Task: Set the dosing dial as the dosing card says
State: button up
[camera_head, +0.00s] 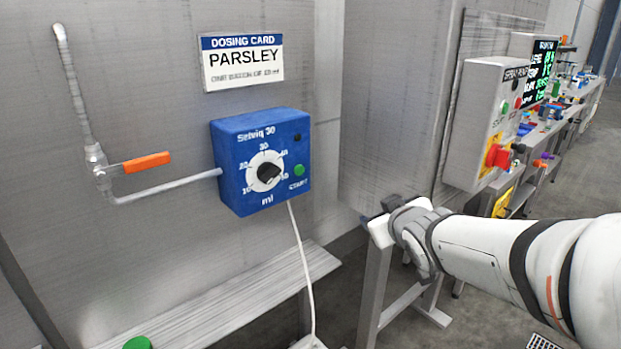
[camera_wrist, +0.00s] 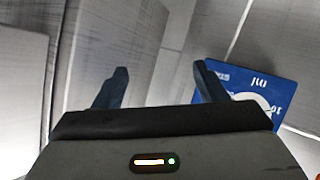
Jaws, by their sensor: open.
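The blue dosing box (camera_head: 224,172) hangs on the grey wall. Its black dial knob (camera_head: 268,173) sits on a white round scale marked from 10 up through 30. Where the knob points is too small to tell. A green START button (camera_head: 299,170) is right of the dial. The dosing card (camera_head: 243,62) above reads PARSLEY; its smaller line is too blurred to read. My gripper (camera_head: 372,220) is right of and below the box, apart from it. In the wrist view my gripper (camera_wrist: 160,85) is open and empty, with the blue box (camera_wrist: 242,82) behind the right finger.
A pipe with an orange valve handle (camera_head: 147,163) runs into the box's left side. A white cable (camera_head: 301,255) hangs below the box. A bench (camera_head: 230,300) stands below, with a green object (camera_head: 137,343) at front. A grey control panel (camera_head: 486,125) stands at right.

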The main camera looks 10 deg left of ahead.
jog(key=w+a+r+n+y, duration=0.15)
jog(key=a+n+y, duration=0.4)
jog(key=a, duration=0.55)
jog(key=n+g+y+b, duration=0.1)
jog(key=n+y, duration=0.2)
jog(key=y, duration=0.2)
send_near(274, 177)
jog(key=x, duration=0.8)
jog(key=shift+p+x, duration=0.3)
jog(key=shift+x, duration=0.45)
jog(key=shift+c, duration=0.5)
